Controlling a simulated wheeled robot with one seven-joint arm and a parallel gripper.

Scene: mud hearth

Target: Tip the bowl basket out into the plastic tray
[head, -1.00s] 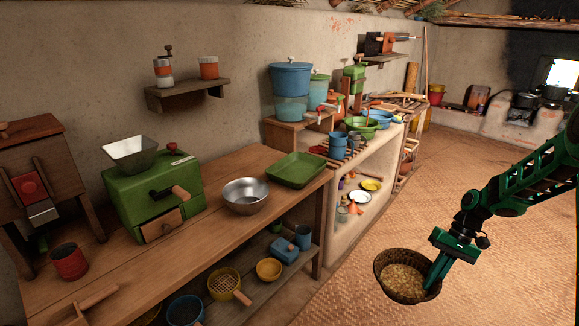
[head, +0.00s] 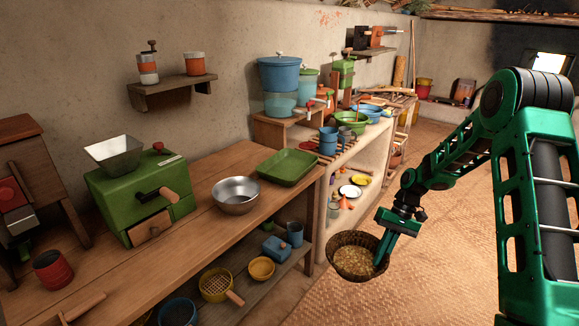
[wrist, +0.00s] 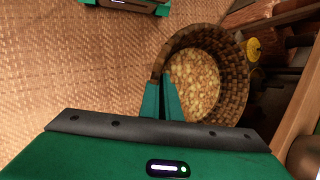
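The bowl basket (head: 350,239) is a dark woven bowl holding pale yellowish bits. My gripper (head: 383,256) is shut on its rim at the right side and holds it upright in the air, in front of the table's right end. In the wrist view the basket (wrist: 240,75) hangs with its rim between the fingers (wrist: 161,92), its contents inside. The plastic tray is the green shallow rectangular one (head: 288,167), at the right end of the wooden table; it looks empty. I do not make out the tray in the wrist view.
A metal bowl (head: 235,195) stands just left of the tray on the table (head: 200,236). A green grinder box (head: 137,200) is farther left. The lower shelf holds a yellow sieve (head: 216,285) and several cups. Woven floor lies open to the right.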

